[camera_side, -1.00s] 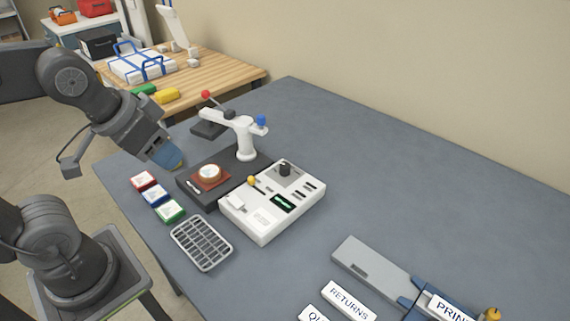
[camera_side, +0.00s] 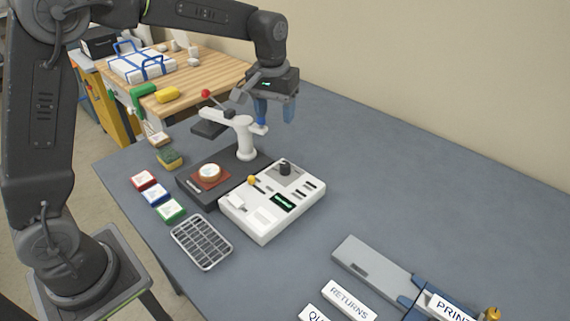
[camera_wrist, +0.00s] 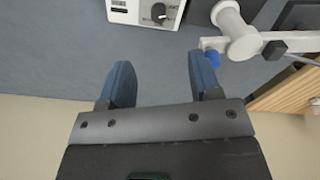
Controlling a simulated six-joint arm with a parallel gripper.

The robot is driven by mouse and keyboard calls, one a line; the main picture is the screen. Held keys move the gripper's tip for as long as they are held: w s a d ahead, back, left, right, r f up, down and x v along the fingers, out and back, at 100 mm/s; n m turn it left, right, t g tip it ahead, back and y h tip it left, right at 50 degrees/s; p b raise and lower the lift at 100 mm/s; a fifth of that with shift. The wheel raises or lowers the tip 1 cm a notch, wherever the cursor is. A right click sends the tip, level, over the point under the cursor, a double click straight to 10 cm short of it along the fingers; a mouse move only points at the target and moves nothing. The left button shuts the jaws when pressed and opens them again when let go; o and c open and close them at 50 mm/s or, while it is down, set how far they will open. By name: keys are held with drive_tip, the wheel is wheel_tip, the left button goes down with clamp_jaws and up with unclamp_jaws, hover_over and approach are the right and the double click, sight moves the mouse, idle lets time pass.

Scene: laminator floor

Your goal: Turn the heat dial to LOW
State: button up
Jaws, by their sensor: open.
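The heat dial appears to be the dark round knob (camera_side: 285,167) at the back of the white control box (camera_side: 262,222). In the wrist view the dark knob (camera_wrist: 158,12) shows at the top edge, on the white box (camera_wrist: 122,15); its markings are too small to read. My gripper (camera_side: 276,115) is open and empty, pointing down above the table behind the box and the white post. In the wrist view its two blue fingers (camera_wrist: 160,85) are wide apart, with bare table between them. The knob lies beyond the fingertips, untouched.
A wire rack (camera_side: 202,242) and coloured blocks (camera_side: 157,195) lie left.

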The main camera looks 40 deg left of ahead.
sight(285, 164)
drive_tip(key=shift+n+g, duration=0.3)
drive_tip(key=shift+g, duration=0.1)
drive_tip(key=w+f, duration=0.1)
drive_tip(key=f, duration=0.4)
drive_tip(key=w+f, duration=0.1)
drive_tip(key=f, duration=0.5)
drive_tip(key=w+f, duration=0.1)
drive_tip(key=f, duration=0.5)
drive_tip(key=shift+f, duration=0.1)
drive_tip(key=c, duration=0.9)
drive_tip(key=shift+c, duration=0.2)
